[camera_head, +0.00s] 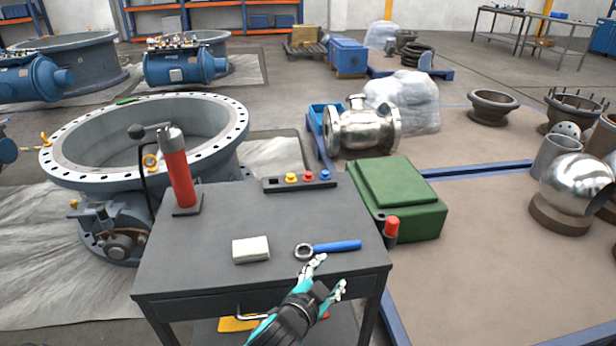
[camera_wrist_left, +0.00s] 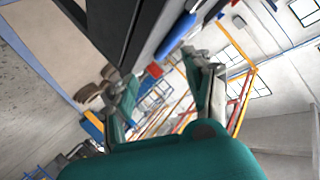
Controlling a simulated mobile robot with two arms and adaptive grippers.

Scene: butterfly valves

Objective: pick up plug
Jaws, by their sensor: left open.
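A dark holder strip (camera_head: 271,185) lies at the back right of the grey cart top. In it stand a yellow plug (camera_head: 291,178), a red plug (camera_head: 308,177) and a blue plug (camera_head: 325,175); the left end of the strip shows a dark empty slot. My left gripper (camera_head: 329,273) is open and empty over the front right edge of the cart, well in front of the plugs. Its two fingers also show apart in the left wrist view (camera_wrist_left: 165,88), with nothing between them. The plugs cannot be made out there. My right gripper is not in view.
A blue-handled wrench (camera_head: 336,247) lies just beyond my left gripper. A pale block (camera_head: 251,249) and a red cylinder pump (camera_head: 177,170) stand to the left on the cart (camera_head: 215,285). A green case (camera_head: 402,195) is beside the cart. The middle of the top is clear.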

